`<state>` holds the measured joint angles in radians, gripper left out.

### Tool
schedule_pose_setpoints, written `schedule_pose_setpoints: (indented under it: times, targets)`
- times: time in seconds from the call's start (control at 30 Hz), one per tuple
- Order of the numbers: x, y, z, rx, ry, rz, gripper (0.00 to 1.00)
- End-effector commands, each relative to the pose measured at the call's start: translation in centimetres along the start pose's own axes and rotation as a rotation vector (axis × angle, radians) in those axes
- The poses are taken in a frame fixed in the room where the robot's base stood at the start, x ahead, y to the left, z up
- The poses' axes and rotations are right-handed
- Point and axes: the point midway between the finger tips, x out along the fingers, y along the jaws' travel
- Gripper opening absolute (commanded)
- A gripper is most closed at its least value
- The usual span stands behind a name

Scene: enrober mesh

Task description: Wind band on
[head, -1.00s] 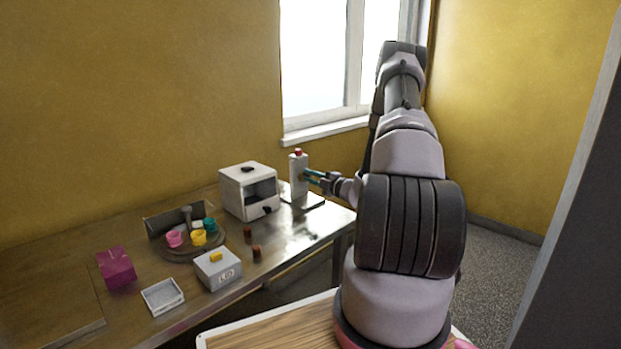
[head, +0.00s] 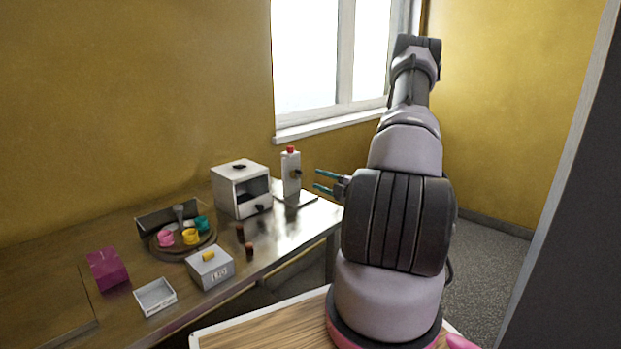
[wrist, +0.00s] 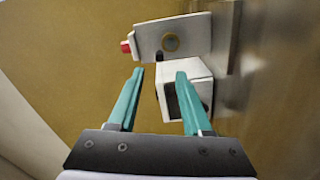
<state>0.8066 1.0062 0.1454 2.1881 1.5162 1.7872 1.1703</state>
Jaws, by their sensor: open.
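A white upright post (head: 291,172) with a red top (head: 290,150) and a dark round knob (head: 297,174) on its side stands at the table's far right end. In the wrist view the post (wrist: 190,36) lies across the top, its red end to the left and the knob (wrist: 170,42) facing me. My gripper (head: 319,180) is open and empty, to the right of the post and apart from the knob. Its two teal fingers also show in the wrist view (wrist: 160,73). No band can be made out.
Further left are a round stand (head: 171,251) with coloured cups, a lidded grey box (head: 221,270), a shallow tray (head: 140,297), a magenta box (head: 105,270) and two small brown pieces (head: 249,249).

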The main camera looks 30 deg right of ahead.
Motion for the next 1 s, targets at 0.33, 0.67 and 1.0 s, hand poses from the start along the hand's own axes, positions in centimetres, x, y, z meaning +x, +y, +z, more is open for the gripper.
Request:
schedule_pose_setpoints:
  times: [0.33,0.67,1.0]
  targets:
    - [-2.3,0.0,0.0,0.000,0.000,0.000,0.50]
    - [-2.3,0.0,0.0,-0.083,0.000,0.001,0.50]
    - [-2.4,-0.1,-0.2,-0.932,0.000,0.002,0.50]
